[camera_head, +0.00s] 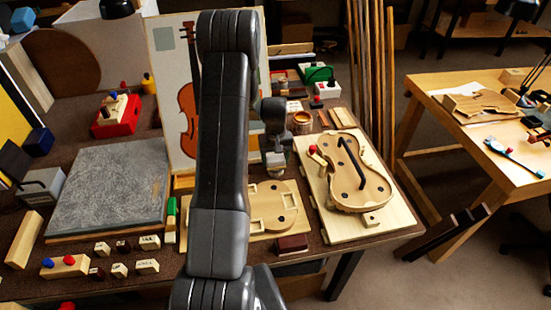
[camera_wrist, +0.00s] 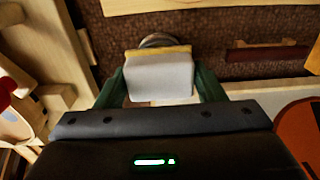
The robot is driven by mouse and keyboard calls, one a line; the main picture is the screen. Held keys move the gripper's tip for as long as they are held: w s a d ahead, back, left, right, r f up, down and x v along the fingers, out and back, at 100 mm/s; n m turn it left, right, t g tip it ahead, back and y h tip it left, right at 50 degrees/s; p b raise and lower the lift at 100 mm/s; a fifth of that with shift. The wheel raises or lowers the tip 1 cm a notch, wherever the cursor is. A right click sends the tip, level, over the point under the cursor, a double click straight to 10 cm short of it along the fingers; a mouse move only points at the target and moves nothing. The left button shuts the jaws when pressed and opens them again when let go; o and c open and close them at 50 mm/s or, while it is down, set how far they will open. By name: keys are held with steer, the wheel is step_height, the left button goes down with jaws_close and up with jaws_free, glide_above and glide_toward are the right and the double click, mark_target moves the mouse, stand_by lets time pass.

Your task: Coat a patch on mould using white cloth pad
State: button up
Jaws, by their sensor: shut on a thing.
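My gripper (camera_wrist: 158,84) is shut on the white cloth pad (camera_wrist: 160,76), a pale block with a yellowish strip along its far edge, between two green fingers. In the head view my gripper (camera_head: 275,150) hangs over the bench between the picture board and the violin-shaped mould. A round metallic thing (camera_wrist: 157,40) shows just beyond the pad; I cannot tell if they touch. The pale wooden mould (camera_head: 366,190) lies on a board (camera_head: 335,225) at the bench's right, with a black bar across it. The pad is apart from the mould. My arm hides part of the bench.
A flat violin-outline wooden plate (camera_head: 283,215) lies below my gripper, with a dark red block (camera_head: 291,244) in front. A picture board (camera_head: 172,60) with a violin stands behind my arm. A grey slab (camera_head: 110,190) lies left. An open jar (camera_head: 302,120) stands behind.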

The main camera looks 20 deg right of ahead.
mark_target(275, 157)
steer(key=shift+r+p, duration=1.55)
steer(key=shift+r, duration=1.95)
